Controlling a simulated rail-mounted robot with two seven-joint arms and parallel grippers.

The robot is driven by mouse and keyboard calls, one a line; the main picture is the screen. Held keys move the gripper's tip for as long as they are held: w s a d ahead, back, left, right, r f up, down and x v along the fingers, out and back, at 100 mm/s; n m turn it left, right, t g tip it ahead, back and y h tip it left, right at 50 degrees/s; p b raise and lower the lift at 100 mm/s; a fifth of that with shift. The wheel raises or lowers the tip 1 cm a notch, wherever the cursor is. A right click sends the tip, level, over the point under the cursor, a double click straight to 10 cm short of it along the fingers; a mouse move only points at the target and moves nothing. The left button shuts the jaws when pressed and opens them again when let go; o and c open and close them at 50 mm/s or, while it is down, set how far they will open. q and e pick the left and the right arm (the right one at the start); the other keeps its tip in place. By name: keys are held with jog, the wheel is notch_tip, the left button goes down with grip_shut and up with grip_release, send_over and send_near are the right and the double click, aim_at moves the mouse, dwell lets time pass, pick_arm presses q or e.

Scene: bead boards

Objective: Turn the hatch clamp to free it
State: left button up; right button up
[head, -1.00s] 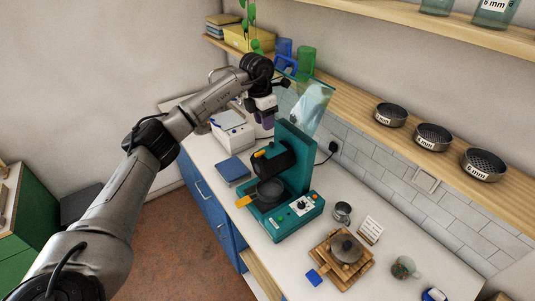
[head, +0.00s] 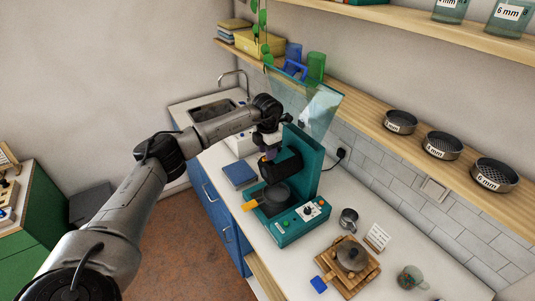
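A teal machine (head: 308,165) stands on the white counter, with a black drum (head: 284,168) on its upright and a control panel with a dial (head: 311,210) at its base. A small orange piece (head: 262,159) shows at the drum's front end; it may be the hatch clamp, and it is partly hidden by my gripper. My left gripper (head: 270,153) points down at this end of the drum, very close to the orange piece. I cannot tell whether it touches it or how its fingers stand. My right gripper is not in view.
A dark round pan (head: 277,194) with an orange handle (head: 250,206) sits below the drum. A clear panel (head: 320,108) rises above the machine. A blue pad (head: 238,174), a metal cup (head: 348,219) and a wooden board (head: 334,276) lie around it. A shelf with sieves (head: 442,145) runs behind.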

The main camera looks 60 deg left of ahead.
pick_arm(q)
jog(key=shift+f, duration=0.85)
grip_shut()
